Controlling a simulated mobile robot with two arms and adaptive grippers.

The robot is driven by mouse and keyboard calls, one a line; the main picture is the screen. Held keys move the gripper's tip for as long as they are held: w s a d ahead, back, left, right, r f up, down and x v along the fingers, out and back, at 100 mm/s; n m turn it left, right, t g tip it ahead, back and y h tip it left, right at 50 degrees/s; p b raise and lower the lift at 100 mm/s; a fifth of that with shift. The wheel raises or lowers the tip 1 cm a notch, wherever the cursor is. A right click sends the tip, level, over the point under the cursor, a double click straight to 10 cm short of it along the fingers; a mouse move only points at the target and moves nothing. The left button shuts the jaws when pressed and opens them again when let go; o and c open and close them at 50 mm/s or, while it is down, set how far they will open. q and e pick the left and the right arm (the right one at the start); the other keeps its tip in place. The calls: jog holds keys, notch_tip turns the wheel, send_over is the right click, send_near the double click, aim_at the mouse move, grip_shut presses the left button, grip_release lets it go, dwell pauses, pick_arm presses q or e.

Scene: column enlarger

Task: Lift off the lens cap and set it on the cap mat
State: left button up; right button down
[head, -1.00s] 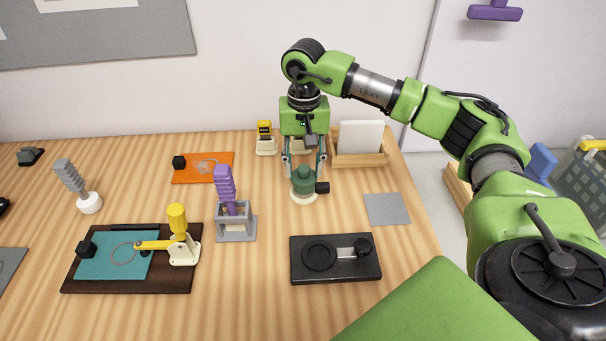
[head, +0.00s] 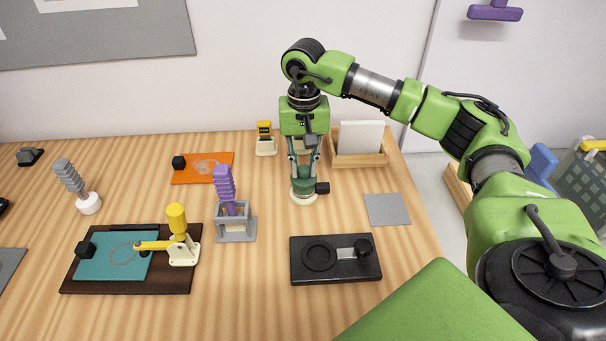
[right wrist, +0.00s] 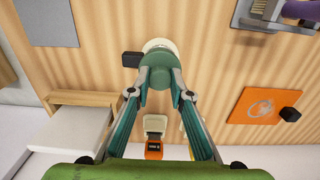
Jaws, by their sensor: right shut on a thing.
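A dark green round body (head: 304,187) with a black side knob (head: 322,188) stands upright on a cream base (head: 304,199). My right gripper (head: 302,175) points straight down and is shut on the narrow green top of this body, which I take as the lens cap. In the right wrist view, both fingertips (right wrist: 159,84) press on the green top (right wrist: 158,72); the cream base (right wrist: 160,45) shows beyond it. Whether the cap has any gap below it cannot be told. A flat grey square (head: 387,209), likely the cap mat, lies bare to the right. My left gripper is not in view.
A wooden tray with a white block (head: 360,138) stands behind right. A black plate with a ring and knob (head: 335,273) lies in front. A grey stand with a purple handle (head: 236,226) is to the left. An orange mat (head: 203,178) lies further back. Bare table surrounds the grey square.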

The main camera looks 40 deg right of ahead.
jog(key=shift+r, duration=0.4)
dwell(0.4)
jog(key=shift+r+p, duration=1.45)
jog(key=shift+r, duration=0.5)
